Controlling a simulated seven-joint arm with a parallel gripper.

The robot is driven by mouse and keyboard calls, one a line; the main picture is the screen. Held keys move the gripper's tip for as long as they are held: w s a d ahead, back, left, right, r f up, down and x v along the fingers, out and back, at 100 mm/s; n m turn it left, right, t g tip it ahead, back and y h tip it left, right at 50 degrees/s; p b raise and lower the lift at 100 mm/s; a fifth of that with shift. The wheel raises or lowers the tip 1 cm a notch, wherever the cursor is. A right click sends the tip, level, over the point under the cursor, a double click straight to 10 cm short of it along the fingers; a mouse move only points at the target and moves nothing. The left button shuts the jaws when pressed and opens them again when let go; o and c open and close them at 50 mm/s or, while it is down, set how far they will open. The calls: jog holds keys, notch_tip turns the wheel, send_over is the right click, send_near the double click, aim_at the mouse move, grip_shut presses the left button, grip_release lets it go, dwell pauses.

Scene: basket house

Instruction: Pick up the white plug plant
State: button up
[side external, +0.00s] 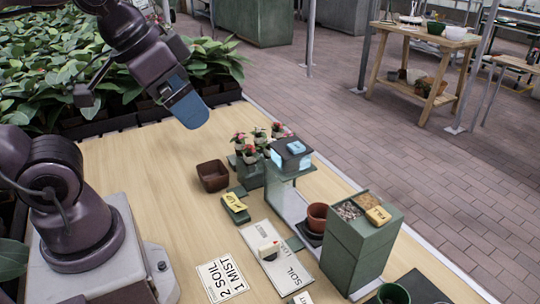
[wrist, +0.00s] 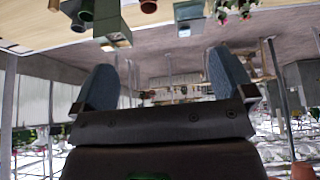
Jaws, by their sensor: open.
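Several small potted plants (side external: 257,140) with red and pink blooms stand together at a dark green box, near the middle of the side external view. They also show small at the top right of the wrist view (wrist: 224,14). I cannot tell which of them is white. My gripper (side external: 190,114) is in the air above the back of the table, up and left of the plants and apart from them. In the wrist view my gripper (wrist: 161,75) has its two blue fingers wide apart with nothing between them.
A brown square pot (side external: 212,176) sits left of the plants. A green stand with a dark block (side external: 291,150) is right of them. A tall green bin (side external: 362,240), a terracotta pot (side external: 317,216) and a soil card (side external: 221,279) are nearer. Leafy plants (side external: 60,60) border the table.

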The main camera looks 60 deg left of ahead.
jog(key=c, duration=0.7)
jog(key=g, duration=0.6)
send_over(266, 148)
notch_tip(266, 148, down, 14)
notch_tip(266, 148, down, 13)
jog(key=shift+r, duration=0.1)
